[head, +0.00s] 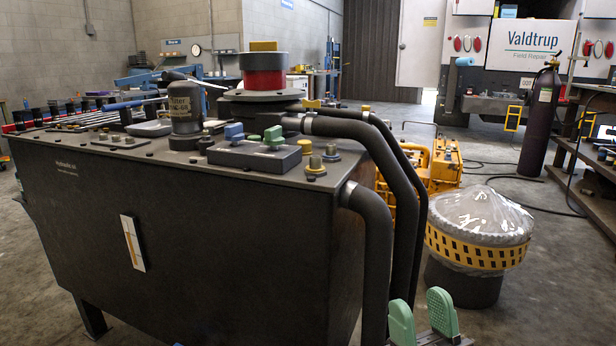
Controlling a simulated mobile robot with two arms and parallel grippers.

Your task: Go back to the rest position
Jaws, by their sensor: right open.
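My right gripper (421,313) shows at the bottom edge, right of centre. Its two pale green finger pads stand upright with a gap between them, and nothing is held in it. It is in front of the black hoses at the right end of the large dark tank (190,235). The rest of my right arm is below the picture. My left gripper is not in view.
The tank's thick black hoses (372,225) curve down close to my right gripper. A drum (475,240) under clear wrap with a yellow band stands to the right. A dark gas cylinder (540,125) and a shelf (590,190) stand farther right. Open floor lies at lower right.

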